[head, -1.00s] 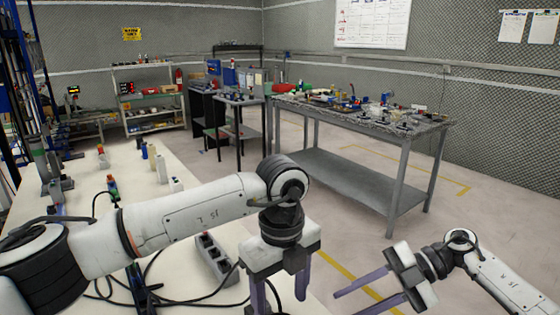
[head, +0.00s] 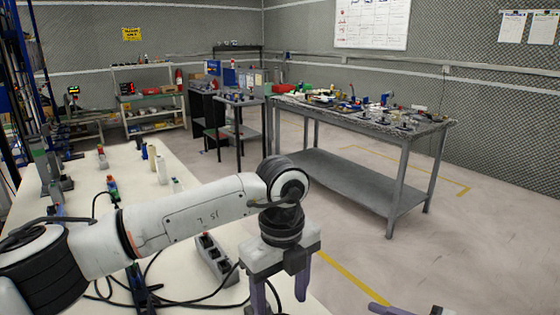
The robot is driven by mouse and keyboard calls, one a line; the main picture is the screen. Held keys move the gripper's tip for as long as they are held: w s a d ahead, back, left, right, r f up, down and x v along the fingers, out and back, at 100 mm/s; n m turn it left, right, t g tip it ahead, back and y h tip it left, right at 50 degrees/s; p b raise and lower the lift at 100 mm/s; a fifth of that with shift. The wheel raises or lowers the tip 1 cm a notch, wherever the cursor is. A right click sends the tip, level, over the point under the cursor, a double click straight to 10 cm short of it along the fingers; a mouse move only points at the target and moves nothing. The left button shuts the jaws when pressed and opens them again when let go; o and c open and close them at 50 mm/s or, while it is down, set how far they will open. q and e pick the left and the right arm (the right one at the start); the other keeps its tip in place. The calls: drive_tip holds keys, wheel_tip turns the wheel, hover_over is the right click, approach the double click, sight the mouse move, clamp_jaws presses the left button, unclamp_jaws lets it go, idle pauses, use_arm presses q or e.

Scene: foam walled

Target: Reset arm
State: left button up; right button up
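My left arm (head: 190,212) reaches in from the left above the white table. My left gripper (head: 281,298) points down near the table's right edge. My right gripper (head: 381,308) shows only as a bit of purple finger and dark parts at the bottom edge. The rest of it and its arm are out of view, so its opening is hidden.
A grey workbench (head: 350,180) with a cluttered top stands at the back right. Open floor (head: 490,245) lies at right. Shelves (head: 152,108) stand at the far wall.

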drive_tip(key=s+d+f+m+t+h, duration=0.2)
drive_tip(key=s+f+m+t+h, duration=0.2)
drive_tip(key=s+f+m+h, duration=0.8)
drive_tip(key=s+a+f+m+g+y, duration=0.1)
drive_tip(key=s+a+f+m+g, duration=0.1)
drive_tip(key=s+m, duration=0.3)
drive_tip(key=s+a+f+m+g, duration=0.2)
drive_tip(key=s+a+m, duration=0.3)
drive_tip(key=s, duration=0.3)
drive_tip(key=shift+f+m+g+y, duration=0.35)
drive_tip(key=shift+m+g+y, duration=0.05)
drive_tip(key=shift+m, duration=0.1)
